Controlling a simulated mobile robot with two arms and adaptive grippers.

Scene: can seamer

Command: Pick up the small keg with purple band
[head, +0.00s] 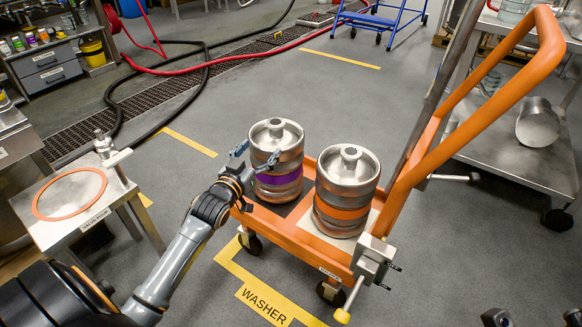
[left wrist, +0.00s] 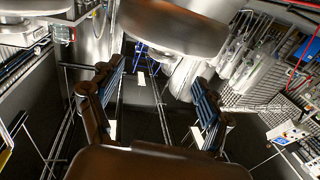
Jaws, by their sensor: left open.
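The small keg with the purple band (head: 278,178) stands upright on the orange cart, at the left of a second keg with an orange band (head: 341,205). My left gripper (head: 255,155) is open at the near left side of the purple-banded keg, with its fingers overlapping the keg in the head view. I cannot tell whether they touch it. In the left wrist view the open fingers (left wrist: 160,90) are apart with nothing clearly between them. A large rounded metal body (left wrist: 175,28) shows above them. Dark parts at the head view's bottom right may be my right gripper (head: 535,317).
The orange cart (head: 290,237) has a tall handle (head: 480,125) rising to the right. A steel stand (head: 95,203) with an orange ring is at the left. A steel table (head: 515,165) is at the right.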

